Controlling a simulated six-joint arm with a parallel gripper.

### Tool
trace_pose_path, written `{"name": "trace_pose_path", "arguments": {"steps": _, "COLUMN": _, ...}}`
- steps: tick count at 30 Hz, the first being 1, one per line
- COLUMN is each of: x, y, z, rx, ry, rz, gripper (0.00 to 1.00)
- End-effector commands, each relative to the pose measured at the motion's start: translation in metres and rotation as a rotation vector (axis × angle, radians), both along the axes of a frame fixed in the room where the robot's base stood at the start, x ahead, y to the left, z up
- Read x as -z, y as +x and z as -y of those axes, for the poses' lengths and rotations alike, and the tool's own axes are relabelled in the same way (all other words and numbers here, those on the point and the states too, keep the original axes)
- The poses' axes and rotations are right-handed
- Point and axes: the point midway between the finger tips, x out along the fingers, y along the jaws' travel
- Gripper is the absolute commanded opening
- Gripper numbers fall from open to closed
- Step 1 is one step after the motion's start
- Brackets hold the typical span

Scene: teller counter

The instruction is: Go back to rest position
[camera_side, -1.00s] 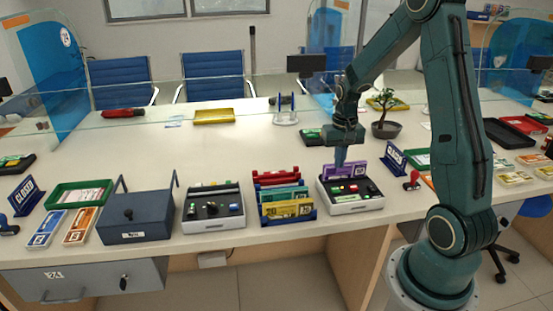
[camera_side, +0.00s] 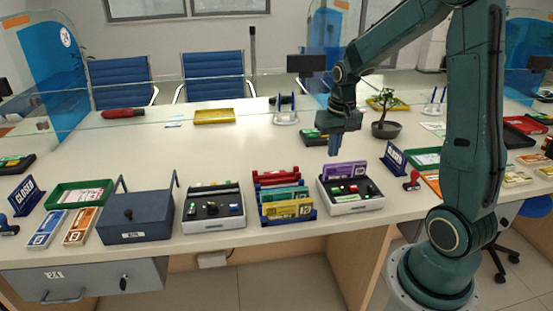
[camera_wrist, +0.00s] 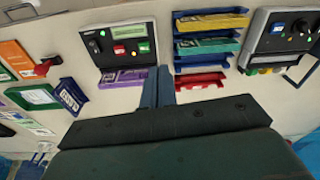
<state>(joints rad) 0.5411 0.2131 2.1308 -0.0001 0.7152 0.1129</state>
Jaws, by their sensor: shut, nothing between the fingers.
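In the wrist view the shut fingers (camera_wrist: 158,88) point toward the counter items. A purple card (camera_side: 344,171) stands at the back of that tray, clear of the fingers. In the wrist view the purple card (camera_wrist: 122,78) lies left of the fingers.
A potted plant (camera_side: 386,128) and glass screens stand behind. The counter's middle is clear.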

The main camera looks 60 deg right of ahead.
Motion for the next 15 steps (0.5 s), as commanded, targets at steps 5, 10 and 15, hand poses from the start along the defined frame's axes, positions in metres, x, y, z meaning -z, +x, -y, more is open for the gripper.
{"name": "trace_pose_path", "arguments": {"steps": 5, "x": -0.036, "y": -0.006, "z": -0.036, "rx": -0.096, "ry": -0.032, "rz": 0.055, "gripper": 0.0}}
{"name": "trace_pose_path", "arguments": {"steps": 10, "x": -0.063, "y": -0.018, "z": -0.068, "rx": -0.186, "ry": -0.058, "rz": 0.104, "gripper": 0.0}}
{"name": "trace_pose_path", "arguments": {"steps": 15, "x": -0.086, "y": -0.034, "z": -0.098, "rx": -0.273, "ry": -0.08, "rz": 0.156, "gripper": 0.0}}
